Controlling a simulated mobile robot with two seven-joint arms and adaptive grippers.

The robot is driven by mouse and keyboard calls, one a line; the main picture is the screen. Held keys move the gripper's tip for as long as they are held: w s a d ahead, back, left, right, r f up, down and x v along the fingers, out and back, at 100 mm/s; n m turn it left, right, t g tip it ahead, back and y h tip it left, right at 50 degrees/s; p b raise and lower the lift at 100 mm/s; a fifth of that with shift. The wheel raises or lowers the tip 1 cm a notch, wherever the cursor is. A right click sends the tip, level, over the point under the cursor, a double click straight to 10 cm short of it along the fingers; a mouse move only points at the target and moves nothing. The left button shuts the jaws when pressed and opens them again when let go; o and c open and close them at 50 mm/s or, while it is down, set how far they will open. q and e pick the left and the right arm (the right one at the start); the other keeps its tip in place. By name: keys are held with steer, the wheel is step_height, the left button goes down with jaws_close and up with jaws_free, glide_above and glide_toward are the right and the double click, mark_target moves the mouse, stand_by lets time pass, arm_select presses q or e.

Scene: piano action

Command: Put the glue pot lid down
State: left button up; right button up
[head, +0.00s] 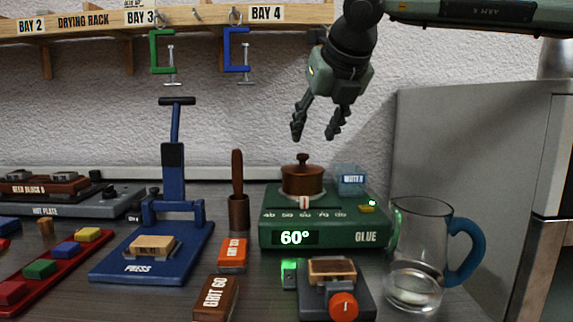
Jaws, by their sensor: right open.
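The glue pot (302,185) is a small copper-brown pot seated on the green glue heater (340,238), whose display reads 60°. The brown lid (303,168) with a round knob appears to rest on top of the pot. My right gripper (316,136) hangs above the pot, fingers pointing down. Its fingers are apart and empty, with a clear gap above the lid's knob. My left gripper is out of view.
A glass jug (415,260) with a blue handle stands right of the heater. A brush in a holder (238,210) and a blue press (155,248) stand left. Grit blocks (216,298) and a small device with a red knob (338,295) are in front. A drying rack (80,25) hangs behind.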

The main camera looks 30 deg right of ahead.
mark_target(304, 154)
steer(key=x, duration=0.7)
steer(key=shift+s+a+f+p, duration=0.2)
steer(key=shift+a+p, duration=0.1)
steer(key=shift+p, duration=0.1)
steer(key=shift+w+f, duration=0.15)
steer(key=c, duration=0.8)
jaws_close()
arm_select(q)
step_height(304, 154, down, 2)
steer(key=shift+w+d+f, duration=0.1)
